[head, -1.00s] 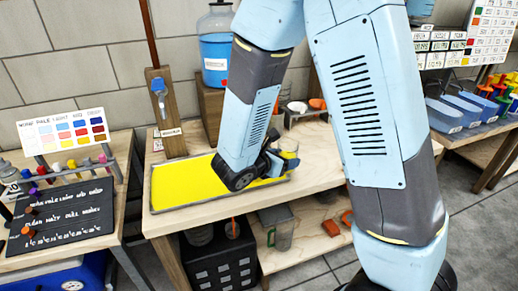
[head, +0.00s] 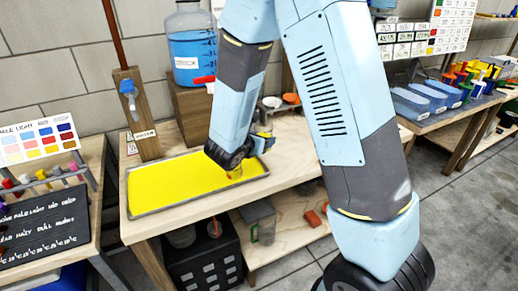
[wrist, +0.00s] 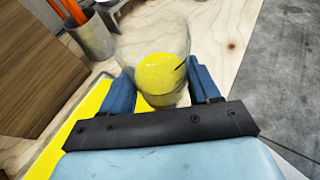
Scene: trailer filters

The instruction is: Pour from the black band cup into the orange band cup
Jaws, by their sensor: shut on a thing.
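My gripper (wrist: 162,86) is shut on a clear cup (wrist: 158,48), with a blue finger on each side of it in the wrist view. The cup has yellow in its lower part and a small dark mark on its side. Its band colour is not clear, so I cannot tell which cup it is. I cannot make out a second banded cup in either view.
A blue-filled water jug (head: 195,48) stands on a wooden block behind the tray. A tap post (head: 135,110) is at the left. A metal holder with orange sticks (wrist: 93,38) is close by in the wrist view. Bench top is clear right of the tray.

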